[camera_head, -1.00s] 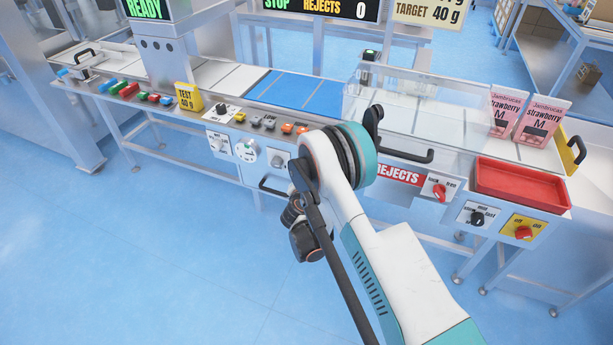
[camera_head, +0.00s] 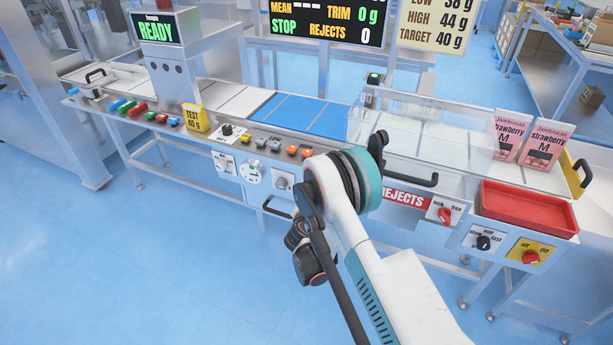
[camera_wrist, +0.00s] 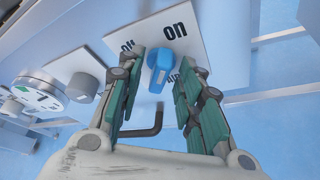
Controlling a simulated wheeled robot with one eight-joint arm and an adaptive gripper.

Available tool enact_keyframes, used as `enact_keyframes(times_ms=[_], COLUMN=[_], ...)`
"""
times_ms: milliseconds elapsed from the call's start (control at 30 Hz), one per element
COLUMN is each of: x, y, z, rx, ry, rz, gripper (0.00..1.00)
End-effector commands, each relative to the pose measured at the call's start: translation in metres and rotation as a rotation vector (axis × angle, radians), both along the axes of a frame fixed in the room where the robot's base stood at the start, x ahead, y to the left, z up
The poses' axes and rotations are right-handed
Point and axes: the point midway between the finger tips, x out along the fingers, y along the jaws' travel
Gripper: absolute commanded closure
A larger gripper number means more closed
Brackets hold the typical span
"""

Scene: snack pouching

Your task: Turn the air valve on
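A gap shows on each side, more clearly on the right; I cannot tell how far the tips are from the plate. A pale mark shows on the knob's left side.
A grey knob (camera_wrist: 83,87) and a round dial (camera_wrist: 40,97) lie left of the valve. A dark bent handle (camera_wrist: 142,132) lies below it. The red tray (camera_head: 525,208) and red-knob controls are farther right on the machine front. The blue floor (camera_head: 150,260) in front is clear.

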Motion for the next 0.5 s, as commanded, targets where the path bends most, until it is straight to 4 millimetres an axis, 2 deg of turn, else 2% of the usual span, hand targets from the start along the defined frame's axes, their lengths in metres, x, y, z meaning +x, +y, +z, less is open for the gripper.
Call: enact_keyframes(times_ms=[167,500], x=[0.0001,0.0015], y=[0.0022,0.0057], z=[0.001,0.0018], rx=[-0.1,-0.509], ry=[0.037,0.186], rz=[0.001,0.001], gripper=[0.67,0.67])
